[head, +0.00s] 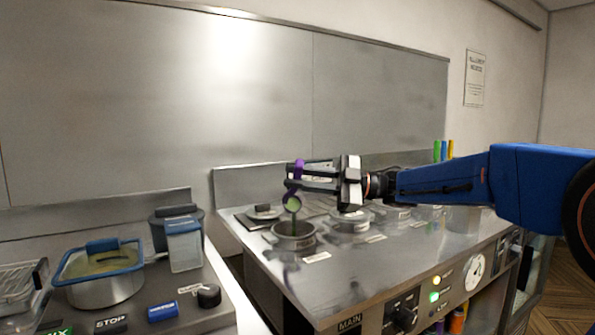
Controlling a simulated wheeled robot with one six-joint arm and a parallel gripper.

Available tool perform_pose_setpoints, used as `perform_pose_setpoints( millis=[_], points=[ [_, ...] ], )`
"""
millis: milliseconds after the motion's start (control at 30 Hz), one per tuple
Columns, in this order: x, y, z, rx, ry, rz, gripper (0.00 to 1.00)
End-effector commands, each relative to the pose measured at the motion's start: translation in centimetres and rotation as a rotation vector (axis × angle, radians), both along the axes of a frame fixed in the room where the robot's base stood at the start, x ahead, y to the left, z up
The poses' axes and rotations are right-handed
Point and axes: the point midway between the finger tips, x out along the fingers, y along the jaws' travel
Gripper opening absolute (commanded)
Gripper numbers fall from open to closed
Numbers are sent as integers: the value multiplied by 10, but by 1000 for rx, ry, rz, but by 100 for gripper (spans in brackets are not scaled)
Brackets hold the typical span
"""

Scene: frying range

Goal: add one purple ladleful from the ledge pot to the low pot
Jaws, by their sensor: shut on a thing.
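My gripper (305,176) is shut on a ladle with a purple handle (298,168). The ladle's bowl (293,204) hangs below the jaws, looks tilted toward the camera and shows a greenish inside. It is over or just above an open metal pot (294,242) set in the steel range top; I cannot tell whether it touches the rim. The pot's inside is dark and its contents cannot be made out. A pot with a blue rim (82,284) and yellow-green contents stands on the left counter. No label shows which pot is the ledge pot or the low pot.
Lidded wells (351,220) lie right of the open pot, under my arm. A blue-lidded clear container (185,250) stands on the left counter by a dark pot. Knobs and a gauge (474,268) line the range front. A gap separates counter and range.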

Motion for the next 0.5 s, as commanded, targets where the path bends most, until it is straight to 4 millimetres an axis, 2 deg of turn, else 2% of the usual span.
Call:
perform_pose_setpoints(
  millis=[500],
  points=[
    [-29, -6, -36, 58, -285, 0, 0]
  ],
)
